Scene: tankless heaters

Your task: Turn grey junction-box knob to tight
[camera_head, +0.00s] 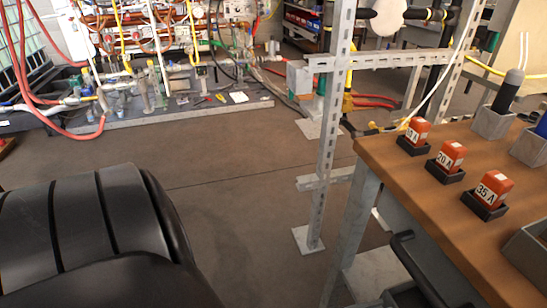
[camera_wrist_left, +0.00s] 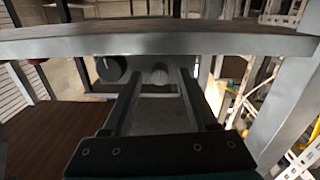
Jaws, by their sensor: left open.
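A small grey box (camera_head: 299,77) is fixed on the perforated metal post in the head view. No knob can be made out on it there. In the left wrist view my left gripper (camera_wrist_left: 157,76) is open, with its two dark fingers apart. A rounded grey knob-like shape (camera_wrist_left: 160,74) shows between the fingertips. I cannot tell whether it is the junction-box knob or whether the fingers touch it. A dark round dial with a pale mark (camera_wrist_left: 110,68) lies just left of the fingers. My grippers do not show in the head view.
A wooden workbench (camera_head: 395,172) at the right holds orange blocks marked 20 A (camera_head: 451,157) and 35 A (camera_head: 487,190). The metal post (camera_head: 329,150) stands beside it. Pipes and hoses fill the back left. A pale beam (camera_wrist_left: 230,43) crosses the wrist view. The middle floor is clear.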

